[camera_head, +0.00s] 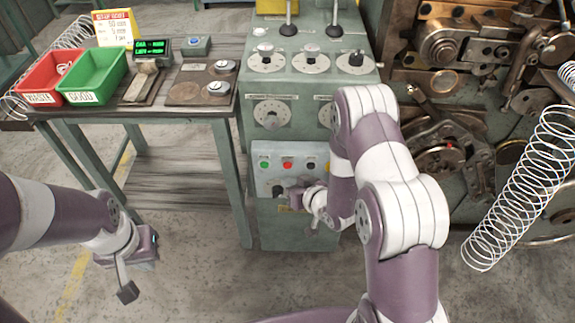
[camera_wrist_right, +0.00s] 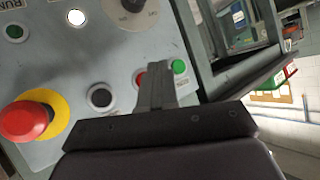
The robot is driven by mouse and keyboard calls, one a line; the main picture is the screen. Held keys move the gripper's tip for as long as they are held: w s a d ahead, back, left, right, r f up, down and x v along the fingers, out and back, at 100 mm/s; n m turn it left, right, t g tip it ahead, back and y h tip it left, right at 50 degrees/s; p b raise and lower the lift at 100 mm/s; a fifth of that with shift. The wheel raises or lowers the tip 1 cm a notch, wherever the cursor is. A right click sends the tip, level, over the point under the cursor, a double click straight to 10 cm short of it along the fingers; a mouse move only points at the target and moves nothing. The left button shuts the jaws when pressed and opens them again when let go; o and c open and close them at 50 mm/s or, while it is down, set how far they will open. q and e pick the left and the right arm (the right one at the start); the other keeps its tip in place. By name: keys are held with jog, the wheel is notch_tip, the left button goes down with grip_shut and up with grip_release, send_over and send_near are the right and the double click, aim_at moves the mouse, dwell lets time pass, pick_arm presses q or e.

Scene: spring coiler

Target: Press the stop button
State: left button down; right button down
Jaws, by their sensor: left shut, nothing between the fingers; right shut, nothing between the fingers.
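The grey-green control panel (camera_head: 262,178) on the front of the machine carries a green button, a red button (camera_head: 288,165) and a black button in a row. In the right wrist view the red button (camera_wrist_right: 140,78) is partly hidden behind my shut right gripper (camera_wrist_right: 156,72), beside the green button (camera_wrist_right: 179,67) and the black button (camera_wrist_right: 100,97). In the head view my right gripper (camera_head: 278,189) is just below the row; I cannot tell whether it touches the panel. My left gripper (camera_head: 126,292) is shut and empty, low over the floor at the left.
A red mushroom button (camera_wrist_right: 25,120) on a yellow ring stands left of the row in the right wrist view. A workbench (camera_head: 160,113) with a red bin (camera_head: 48,78) and a green bin (camera_head: 92,76) is at the left. A large spring (camera_head: 520,190) is at the right.

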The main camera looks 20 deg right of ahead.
jog(key=s, duration=0.2)
jog(key=shift+s+a, duration=0.35)
jog(key=shift+a, duration=0.05)
dwell(0.5)
jog(key=s+d+f+g+h+p, duration=0.25)
jog(key=s+d+g, duration=0.25)
jog(key=s+g, duration=0.3)
jog(key=s+r+g+h+p, duration=0.1)
jog(key=s+r+p, duration=0.3)
jog(key=r, duration=0.9)
jog(key=s+r+m+g+h+p, duration=0.1)
jog(key=s+r+p, duration=0.3)
jog(key=r, duration=0.9)
jog(key=shift+s+a+r, duration=0.25)
jog(key=shift+s+a, duration=0.2)
